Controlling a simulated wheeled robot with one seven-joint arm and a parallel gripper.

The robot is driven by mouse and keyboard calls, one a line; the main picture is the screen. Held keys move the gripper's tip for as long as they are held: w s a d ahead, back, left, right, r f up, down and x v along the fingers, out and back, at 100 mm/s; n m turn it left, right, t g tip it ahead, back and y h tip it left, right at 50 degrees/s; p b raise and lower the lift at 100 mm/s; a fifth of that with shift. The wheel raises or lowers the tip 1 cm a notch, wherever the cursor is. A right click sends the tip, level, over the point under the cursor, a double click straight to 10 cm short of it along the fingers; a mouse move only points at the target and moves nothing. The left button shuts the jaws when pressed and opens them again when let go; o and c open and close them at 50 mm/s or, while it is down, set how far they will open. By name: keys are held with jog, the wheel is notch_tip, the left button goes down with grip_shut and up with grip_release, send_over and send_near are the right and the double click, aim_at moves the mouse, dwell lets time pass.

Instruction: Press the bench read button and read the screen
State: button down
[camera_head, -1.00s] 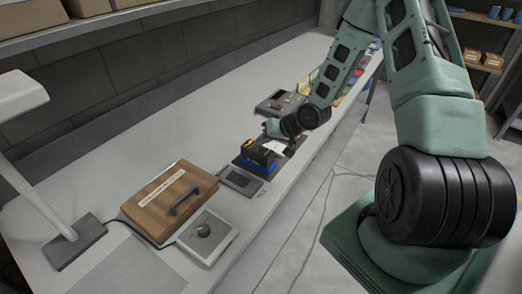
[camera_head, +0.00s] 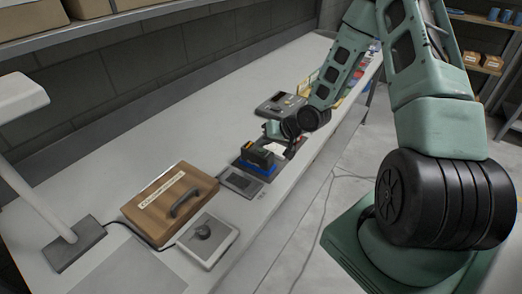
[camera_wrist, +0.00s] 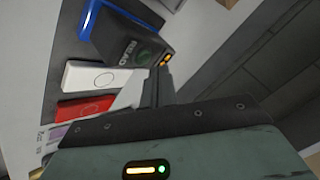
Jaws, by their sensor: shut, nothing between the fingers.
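A dark box marked READ (camera_wrist: 122,42) sits on a blue base in the wrist view, with a round mark on its face near my fingertips. It is the dark block (camera_head: 258,157) on the bench in the head view. My gripper (camera_wrist: 161,72) is shut and empty, its tips close beside the box; I cannot tell whether they touch it. In the head view my wrist is just behind the box and the fingertips are hidden. A small flat unit with a dark screen (camera_head: 240,182) lies in front of the box; no reading on it is legible.
A white card (camera_wrist: 90,77) and a red card (camera_wrist: 86,106), the white one with a ring mark, lie beside the box. A wooden case (camera_head: 160,200) with a handle and a grey dial unit (camera_head: 205,238) stand nearer. A lamp (camera_head: 70,240) stands left.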

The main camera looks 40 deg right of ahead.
aim_at(264, 153)
jog(key=shift+f, duration=0.15)
dwell(0.7)
jog(key=shift+f, duration=0.3)
jog(key=shift+f+b, duration=0.4)
dwell(0.8)
jog(key=shift+r+p, duration=0.8)
jog(key=shift+r, duration=0.05)
notch_tip(264, 153, up, 5)
jog(key=p, duration=0.4)
dwell(0.8)
